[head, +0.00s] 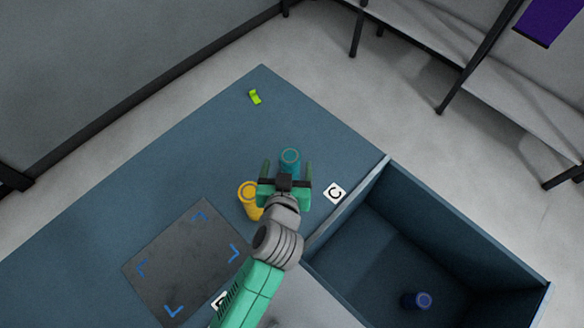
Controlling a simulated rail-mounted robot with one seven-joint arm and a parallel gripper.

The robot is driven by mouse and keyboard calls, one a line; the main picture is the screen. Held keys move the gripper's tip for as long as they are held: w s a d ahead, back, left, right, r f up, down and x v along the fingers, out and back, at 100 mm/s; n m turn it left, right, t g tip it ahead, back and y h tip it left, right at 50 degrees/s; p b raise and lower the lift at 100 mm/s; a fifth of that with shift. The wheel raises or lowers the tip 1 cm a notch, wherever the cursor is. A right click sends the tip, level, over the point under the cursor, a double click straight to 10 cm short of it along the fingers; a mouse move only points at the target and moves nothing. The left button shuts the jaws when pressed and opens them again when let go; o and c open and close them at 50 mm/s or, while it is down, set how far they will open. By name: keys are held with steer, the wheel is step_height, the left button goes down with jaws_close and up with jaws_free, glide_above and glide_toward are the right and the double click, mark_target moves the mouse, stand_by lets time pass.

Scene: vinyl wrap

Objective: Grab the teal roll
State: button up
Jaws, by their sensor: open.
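The teal roll (290,158) stands on the blue-grey table, its round top end facing the camera. My gripper (288,168) is open, with one finger to the left of the roll and one to the right. The roll shows between the fingertips; its lower part is hidden behind the gripper. I cannot tell the height of the fingers against the roll, or whether they touch it.
A yellow roll (248,190) stands close to the left of my gripper. A blue roll (417,300) lies in the deep open bin (388,160) at right.

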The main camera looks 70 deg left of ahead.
mark_target(290, 156)
step_height(290, 156, down, 8)
steer(key=b, duration=0.2)
steer(key=x, duration=0.7)
steer(key=shift+w+a+b, duration=0.15)
steer(key=shift+w+b, duration=0.05)
steer(key=shift+b, duration=0.2)
steer(key=shift+r, duration=0.1)
steer(key=c, duration=1.2)
step_height(290, 156, up, 10)
steer(key=p, duration=0.2)
steer(key=shift+p, duration=0.3)
steer(key=shift+c, duration=0.2)
